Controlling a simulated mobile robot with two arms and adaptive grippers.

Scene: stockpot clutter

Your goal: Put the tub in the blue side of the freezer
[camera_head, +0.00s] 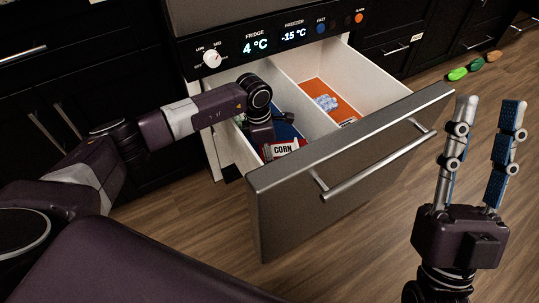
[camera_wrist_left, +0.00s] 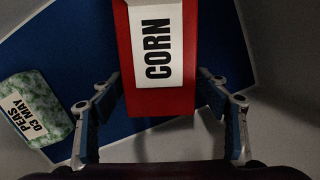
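The red tub (camera_wrist_left: 160,103) has a white CORN label. In the head view the tub (camera_head: 284,148) is inside the open freezer drawer, in the blue-floored left side, near the front wall. My right gripper (camera_head: 493,105) is open and empty, pointing up at the right, outside the drawer.
A PEAS bag (camera_wrist_left: 33,108) lies on the blue floor left of the tub. A white divider (camera_head: 303,100) separates the orange side (camera_head: 312,84), which holds a pale bluish pack (camera_head: 326,103). The steel drawer front (camera_head: 350,165) stands out over the wooden floor. Green and orange items (camera_head: 475,66) lie beyond.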

